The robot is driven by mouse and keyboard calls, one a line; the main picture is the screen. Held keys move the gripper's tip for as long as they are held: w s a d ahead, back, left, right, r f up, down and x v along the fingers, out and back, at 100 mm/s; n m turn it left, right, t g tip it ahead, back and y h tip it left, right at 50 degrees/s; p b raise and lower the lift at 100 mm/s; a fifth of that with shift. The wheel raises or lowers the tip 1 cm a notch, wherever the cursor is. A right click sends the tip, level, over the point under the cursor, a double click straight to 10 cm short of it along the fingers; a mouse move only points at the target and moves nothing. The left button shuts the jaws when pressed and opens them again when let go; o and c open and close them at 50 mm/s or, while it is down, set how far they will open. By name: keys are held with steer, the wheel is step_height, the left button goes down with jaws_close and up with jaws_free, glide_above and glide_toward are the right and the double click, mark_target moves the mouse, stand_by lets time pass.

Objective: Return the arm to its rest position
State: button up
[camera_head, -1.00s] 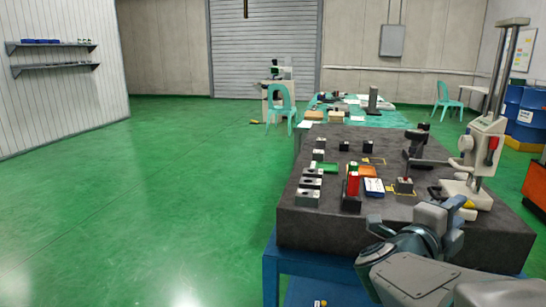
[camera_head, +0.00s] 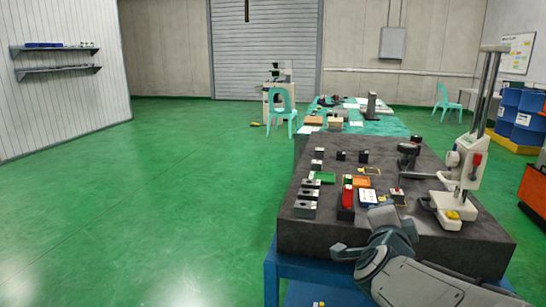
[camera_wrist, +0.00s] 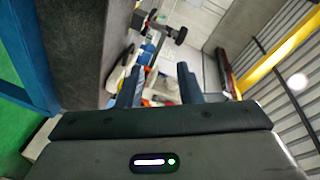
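My gripper shows at the lower right of the head view (camera_head: 372,236), in front of the near edge of the dark stone-topped table (camera_head: 300,232). My grey arm reaches in from the bottom right corner. In the wrist view my gripper's two dark fingers stand apart with nothing between them (camera_wrist: 160,78). The wrist is turned, so the room appears tilted there. Whether the gripper touches the table cannot be told, but it seems apart from it.
On the table are several metal blocks (camera_head: 306,208), a red piece (camera_head: 347,197), a green tray (camera_head: 324,177), a white-and-blue card (camera_head: 367,198) and a tall column stand (camera_head: 470,180). An orange cabinet (camera_head: 534,190) stands at right. The green floor (camera_head: 150,210) at left is clear.

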steer(key=s+a+n+g+y+p, duration=0.5)
steer(key=a+n+y+p, duration=0.25)
steer(key=a+n, duration=0.3)
steer(key=s+d+f+n+g+p, duration=0.1)
steer(key=s+n+g+p, duration=0.4)
steer(key=s, duration=0.8)
steer(key=shift+d+f+n+g, duration=0.15)
steer(key=shift+f+n+g, duration=0.25)
steer(key=shift+n+g, duration=0.65)
